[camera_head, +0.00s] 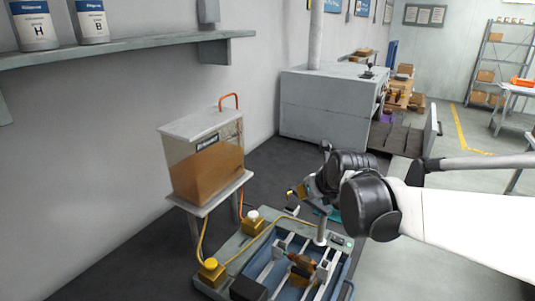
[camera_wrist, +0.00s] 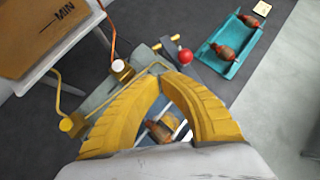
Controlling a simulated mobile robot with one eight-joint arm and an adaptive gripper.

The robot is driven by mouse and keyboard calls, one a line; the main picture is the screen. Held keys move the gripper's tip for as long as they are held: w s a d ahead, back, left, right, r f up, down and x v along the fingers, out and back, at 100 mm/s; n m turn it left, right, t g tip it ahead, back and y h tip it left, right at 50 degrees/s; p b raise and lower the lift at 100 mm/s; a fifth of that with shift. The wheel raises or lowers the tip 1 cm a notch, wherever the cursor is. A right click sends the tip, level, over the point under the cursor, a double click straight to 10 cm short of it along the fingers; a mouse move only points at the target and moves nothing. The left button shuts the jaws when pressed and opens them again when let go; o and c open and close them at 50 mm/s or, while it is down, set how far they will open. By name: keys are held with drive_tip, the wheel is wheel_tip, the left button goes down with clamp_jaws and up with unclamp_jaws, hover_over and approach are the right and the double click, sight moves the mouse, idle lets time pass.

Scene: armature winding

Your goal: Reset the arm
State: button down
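My arm reaches in from the right in the head view, with my gripper (camera_head: 297,192) above the far side of the winding machine (camera_head: 240,242). In the wrist view the two yellow fingers of my gripper (camera_wrist: 161,77) curve together until their tips meet or nearly meet, with nothing seen held. A copper-brown armature (camera_head: 302,262) lies in the blue machine bed. It also shows below, through the gap between the fingers, in the wrist view (camera_wrist: 158,131). The fingers hide part of the machine there.
A teal tray (camera_wrist: 235,70) holds two armatures beside the machine. A red-knobbed lever (camera_wrist: 184,56) rises near the fingers. A tank (camera_head: 205,165) of brown liquid stands on a stand at left. A shelf (camera_head: 130,45) with cans hangs above. Grey floor at right is open.

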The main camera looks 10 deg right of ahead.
drive_tip(key=s+f+n+g, duration=0.1)
drive_tip(key=s+n, duration=1.1)
drive_tip(key=n, duration=0.5)
drive_tip(key=s+f+n+g+h, duration=0.1)
drive_tip(key=s+f+n, duration=0.1)
drive_tip(key=s+n, duration=1)
drive_tip(key=n, duration=0.4)
drive_tip(key=shift+s+a+f+n+b, duration=0.25)
drive_tip(key=shift+a+f+n+b, duration=0.05)
drive_tip(key=shift+a+n+b, duration=0.1)
